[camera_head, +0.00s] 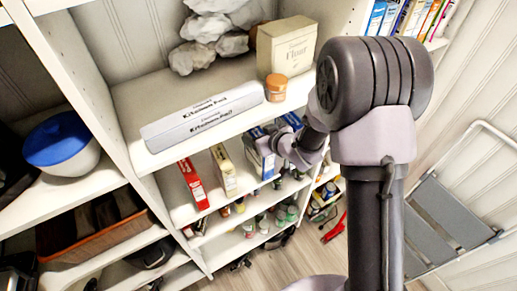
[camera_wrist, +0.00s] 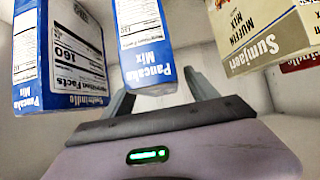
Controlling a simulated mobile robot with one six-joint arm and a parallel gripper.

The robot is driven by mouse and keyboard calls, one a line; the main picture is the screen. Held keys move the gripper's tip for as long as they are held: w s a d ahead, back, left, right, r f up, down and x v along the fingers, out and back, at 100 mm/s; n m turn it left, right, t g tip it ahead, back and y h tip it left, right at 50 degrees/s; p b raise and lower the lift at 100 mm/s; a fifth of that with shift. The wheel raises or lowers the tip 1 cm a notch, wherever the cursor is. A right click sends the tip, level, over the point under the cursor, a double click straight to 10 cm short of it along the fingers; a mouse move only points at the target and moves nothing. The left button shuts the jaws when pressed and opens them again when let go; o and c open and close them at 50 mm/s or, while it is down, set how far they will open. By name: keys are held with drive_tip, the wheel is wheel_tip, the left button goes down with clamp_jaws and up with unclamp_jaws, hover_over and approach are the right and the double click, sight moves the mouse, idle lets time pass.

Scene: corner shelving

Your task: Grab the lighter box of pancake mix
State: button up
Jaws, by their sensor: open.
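Two blue-and-white pancake mix boxes show in the wrist view. The left box (camera_wrist: 75,55) is a deeper blue with a large nutrition panel. The middle box (camera_wrist: 148,70) looks a lighter blue. My gripper (camera_wrist: 158,92) is open, with one finger to each side of the middle box's near edge; I cannot tell whether they touch it. In the head view my gripper (camera_head: 290,150) is at the shelf, partly hiding the blue boxes, one in front (camera_head: 261,160) and one behind (camera_head: 292,121).
A cream muffin mix box (camera_wrist: 262,40) stands beside the middle box; it also shows in the head view (camera_head: 224,170). A red box (camera_head: 193,184) stands farther left. The shelf above holds a long kitchen box (camera_head: 203,118), a flour box (camera_head: 287,47) and an orange-lidded jar (camera_head: 276,88).

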drive_tip(key=shift+s+r, duration=0.1)
drive_tip(key=shift+s, duration=0.05)
drive_tip(key=shift+s+d, duration=0.1)
drive_tip(key=c, duration=0.3)
clamp_jaws()
